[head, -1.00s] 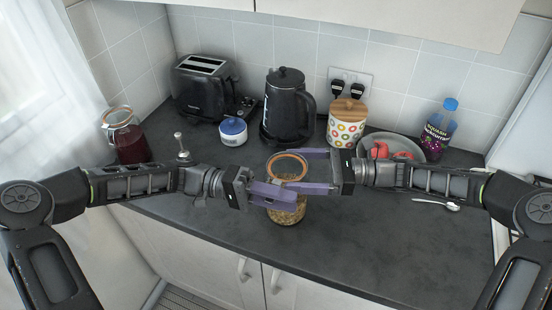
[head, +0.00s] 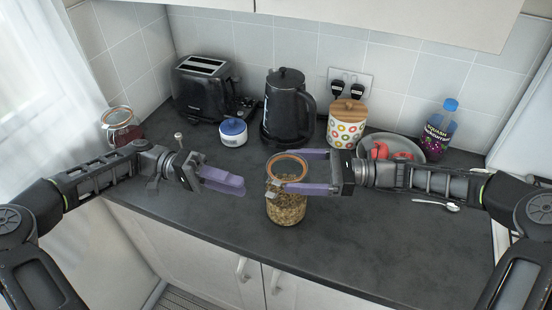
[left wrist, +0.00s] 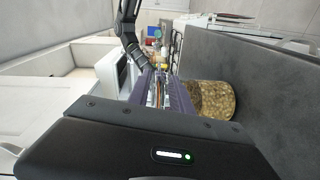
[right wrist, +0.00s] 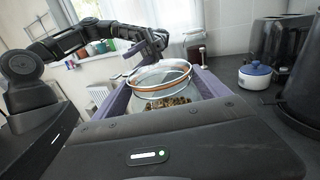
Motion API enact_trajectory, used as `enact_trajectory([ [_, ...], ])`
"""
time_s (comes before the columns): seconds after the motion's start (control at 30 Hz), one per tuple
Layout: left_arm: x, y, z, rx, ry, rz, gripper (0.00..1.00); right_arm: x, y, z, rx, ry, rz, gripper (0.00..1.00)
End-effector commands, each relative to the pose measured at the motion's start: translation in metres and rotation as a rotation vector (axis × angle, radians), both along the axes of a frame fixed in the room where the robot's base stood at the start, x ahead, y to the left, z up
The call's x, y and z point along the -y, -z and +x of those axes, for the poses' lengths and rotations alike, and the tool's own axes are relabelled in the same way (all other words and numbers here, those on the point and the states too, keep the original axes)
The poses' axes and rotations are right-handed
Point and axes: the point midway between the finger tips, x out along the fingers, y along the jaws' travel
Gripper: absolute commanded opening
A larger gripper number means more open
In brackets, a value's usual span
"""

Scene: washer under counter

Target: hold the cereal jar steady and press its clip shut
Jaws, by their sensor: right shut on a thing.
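The cereal jar (head: 287,207) stands upright on the counter, a clear glass jar of brown cereal with an orange seal ring under its glass lid (head: 288,166). A metal clip (head: 272,187) shows at its left front; I cannot tell if it is fastened. My right gripper (head: 302,171) is shut on the jar from the right, a finger on either side; the right wrist view shows the lid (right wrist: 160,78) between them. My left gripper (head: 232,182) is left of the jar, apart from it and empty, its fingers parted by a narrow gap.
A kettle (head: 287,108), a white and blue pot (head: 233,132) and a toaster (head: 204,88) stand behind. A red-filled jar (head: 122,132) is far left.

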Motion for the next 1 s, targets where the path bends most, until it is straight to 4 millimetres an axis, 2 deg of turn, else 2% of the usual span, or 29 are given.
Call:
enact_trajectory([
  [0.27, -0.008, 0.035, -0.012, 0.423, 0.082, 0.006, 0.26, 0.001, 0.003, 0.000, -0.003, 0.001, -0.005, 0.12],
  [0.47, -0.009, 0.060, -0.023, 0.742, 0.241, 0.040, 0.26, 0.001, 0.003, 0.000, -0.002, 0.002, -0.005, 0.12],
  [0.77, -0.010, 0.082, -0.035, 1.216, 0.638, 0.040, 0.26, 0.001, 0.003, 0.000, -0.002, 0.002, -0.005, 0.12],
  [1.0, -0.012, 0.075, -0.033, 1.556, 1.092, -0.024, 0.26, 0.001, 0.003, 0.000, -0.001, 0.003, -0.005, 0.12],
])
